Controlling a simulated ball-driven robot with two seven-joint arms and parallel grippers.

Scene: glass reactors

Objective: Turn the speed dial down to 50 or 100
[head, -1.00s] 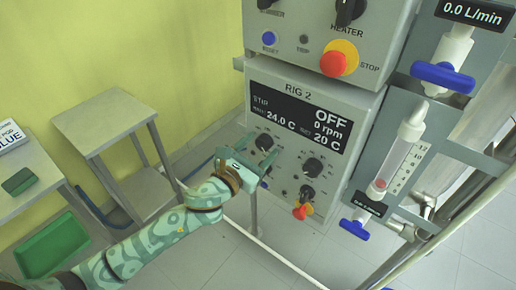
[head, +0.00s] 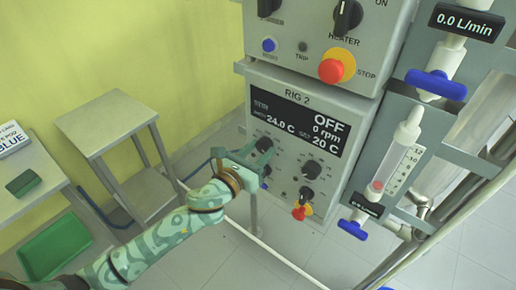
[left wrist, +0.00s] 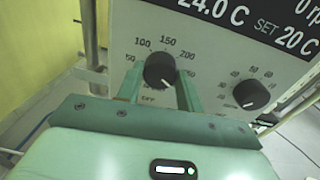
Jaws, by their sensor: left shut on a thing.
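The speed dial (left wrist: 160,70) is a black round knob with a printed scale of 50, 100, 150 and 200 around it. Its white pointer mark faces down and slightly left, towards the printed OFF. My left gripper (left wrist: 157,84) is shut on this knob, one finger on each side. In the head view my left gripper (head: 243,158) reaches the left part of the Rig 2 panel (head: 335,185), and the speed dial (head: 263,144) shows just above a finger. The display (head: 297,120) reads OFF, 0 rpm, 24.0 C and set 20 C. My right gripper is not in view.
A second black dial (left wrist: 250,95) sits right of the speed dial. Another control box (head: 320,40) stands above. A flow meter (head: 398,160) is at right, an empty side table (head: 105,120) at left.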

